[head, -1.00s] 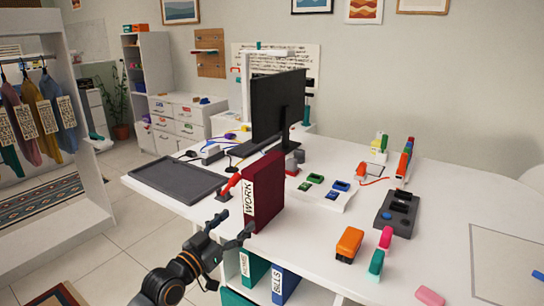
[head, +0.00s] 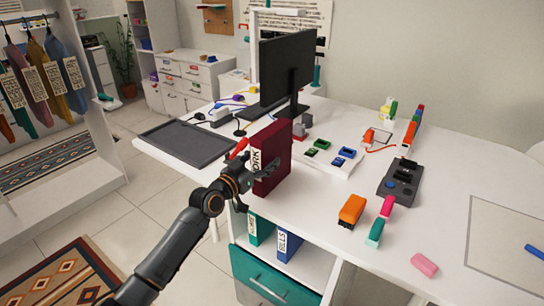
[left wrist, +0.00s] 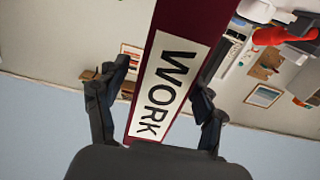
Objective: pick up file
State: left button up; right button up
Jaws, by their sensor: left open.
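A dark red file (head: 277,160) with a white WORK label stands upright on the white desk near its front edge. My left gripper (head: 257,180) is at its labelled spine and covers part of the label in the head view. In the left wrist view the file's spine (left wrist: 168,85) lies between the two open fingers (left wrist: 158,105), with a visible gap on the left side; whether the right finger touches is unclear. My right gripper is not in view.
A black tray (head: 187,142) and a monitor (head: 287,70) are left of and behind the file. Teal and blue binders, the blue one (head: 288,245) labelled BILLS, stand on the shelf below.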

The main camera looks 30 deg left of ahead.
pick_arm(q)
jog(key=w, duration=0.3)
jog(key=shift+w+d+f, duration=0.1)
jog(key=shift+w+d, duration=0.2)
jog(key=shift+s, duration=0.1)
jog(key=shift+c, duration=0.2)
grip_shut()
jog(key=shift+r, duration=0.25)
